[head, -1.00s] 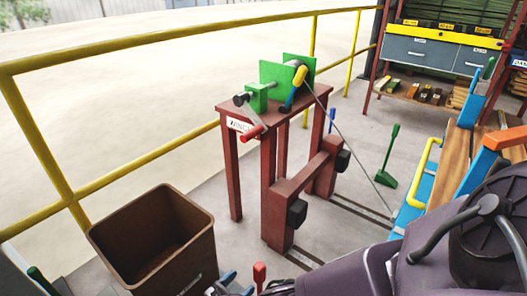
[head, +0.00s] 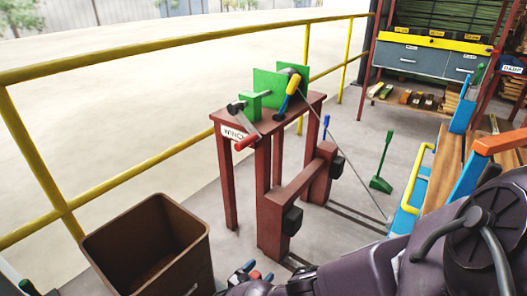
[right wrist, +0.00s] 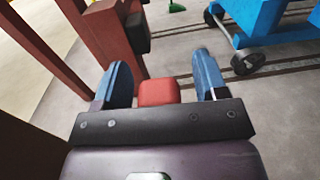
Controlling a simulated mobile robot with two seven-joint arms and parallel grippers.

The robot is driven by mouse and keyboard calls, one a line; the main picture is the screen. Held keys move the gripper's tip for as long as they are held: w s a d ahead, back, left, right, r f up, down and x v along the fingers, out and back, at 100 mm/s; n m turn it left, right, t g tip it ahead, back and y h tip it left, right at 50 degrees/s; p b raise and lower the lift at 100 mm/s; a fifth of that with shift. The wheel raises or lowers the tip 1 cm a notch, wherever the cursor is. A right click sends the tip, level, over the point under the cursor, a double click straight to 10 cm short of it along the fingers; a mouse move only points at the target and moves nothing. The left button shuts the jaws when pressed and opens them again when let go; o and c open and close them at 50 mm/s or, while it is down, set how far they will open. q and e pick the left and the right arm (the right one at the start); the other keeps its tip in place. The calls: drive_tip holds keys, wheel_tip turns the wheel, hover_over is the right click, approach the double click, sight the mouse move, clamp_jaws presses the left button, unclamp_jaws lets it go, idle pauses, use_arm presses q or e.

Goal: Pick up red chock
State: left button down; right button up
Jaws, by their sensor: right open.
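The red chock (right wrist: 158,92) shows in the right wrist view as a small red block, with its lower part hidden behind my gripper's palm. My right gripper (right wrist: 161,75) is open, with one blue finger on each side of the chock and visible gaps to both. In the head view the right gripper (head: 253,271) is at the bottom edge, and a bit of the red chock (head: 255,275) shows between its fingers. Whether the chock touches the palm cannot be told.
A red winch stand (head: 267,205) with a green winch is just beyond the gripper. A brown bin (head: 195,262) stands to the left. Floor rails (head: 350,217) run toward a blue cart (head: 408,208) on the right. A yellow railing (head: 150,62) runs behind.

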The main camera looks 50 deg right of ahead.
clamp_jaws()
idle(0.3)
drive_tip(key=shift+r, duration=0.15)
